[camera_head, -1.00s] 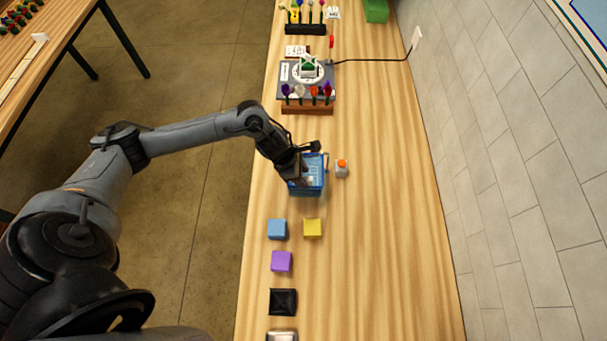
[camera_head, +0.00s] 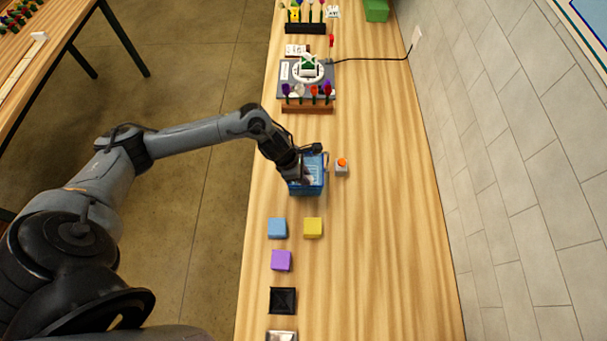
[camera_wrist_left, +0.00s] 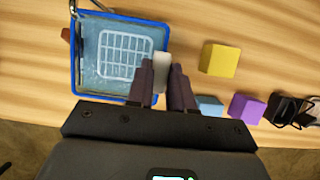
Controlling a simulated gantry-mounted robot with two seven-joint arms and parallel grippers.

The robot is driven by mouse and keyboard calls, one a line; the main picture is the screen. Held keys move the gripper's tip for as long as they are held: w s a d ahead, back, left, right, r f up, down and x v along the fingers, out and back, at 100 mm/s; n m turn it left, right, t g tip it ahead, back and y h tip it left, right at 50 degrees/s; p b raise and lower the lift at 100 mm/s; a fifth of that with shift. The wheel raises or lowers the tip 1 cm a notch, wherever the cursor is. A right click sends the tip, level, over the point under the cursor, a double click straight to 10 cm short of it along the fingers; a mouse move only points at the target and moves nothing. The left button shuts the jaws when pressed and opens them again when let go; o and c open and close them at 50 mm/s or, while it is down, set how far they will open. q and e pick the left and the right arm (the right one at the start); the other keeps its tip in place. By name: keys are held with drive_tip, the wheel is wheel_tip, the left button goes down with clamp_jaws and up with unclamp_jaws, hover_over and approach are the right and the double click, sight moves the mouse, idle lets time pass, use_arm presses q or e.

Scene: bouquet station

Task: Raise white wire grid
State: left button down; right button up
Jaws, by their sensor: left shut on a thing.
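The white wire grid (camera_wrist_left: 125,55) lies flat inside a blue-rimmed basin (camera_wrist_left: 76,65) of bluish, clear-looking liquid in the left wrist view. The basin (camera_head: 317,186) stands mid-table in the head view, where the grid is mostly hidden by my gripper. My left gripper (camera_head: 304,170) is over the basin's left side. In the wrist view its fingers (camera_wrist_left: 166,85) are shut on a pale grey upright piece (camera_wrist_left: 160,66) at the basin's edge, close beside the grid. I cannot see clearly how that piece joins the grid. My right gripper is not in view.
A grey box with an orange button (camera_head: 341,166) stands right of the basin. Blue (camera_head: 277,228), yellow (camera_head: 313,227) and purple (camera_head: 281,261) blocks lie in front. A flower rack (camera_head: 307,108) stands behind. The table's right side is clear.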

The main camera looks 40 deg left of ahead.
use_arm(q)
wheel_tip(320, 180, up, 8)
drive_tip(key=p, duration=0.2)
drive_tip(key=shift+f+p, duration=0.1)
drive_tip(key=shift+p, duration=0.2)
drive_tip(key=shift+w+d+r, duration=0.1)
drive_tip(key=shift+d+r, duration=0.05)
drive_tip(key=shift+r, duration=0.05)
drive_tip(key=c, duration=1)
unclamp_jaws()
drive_tip(key=shift+c, duration=0.2)
drive_tip(key=shift+o, duration=0.2)
drive_tip(key=shift+f, duration=0.1)
drive_tip(key=b+v, duration=0.2)
drive_tip(key=v, duration=0.9)
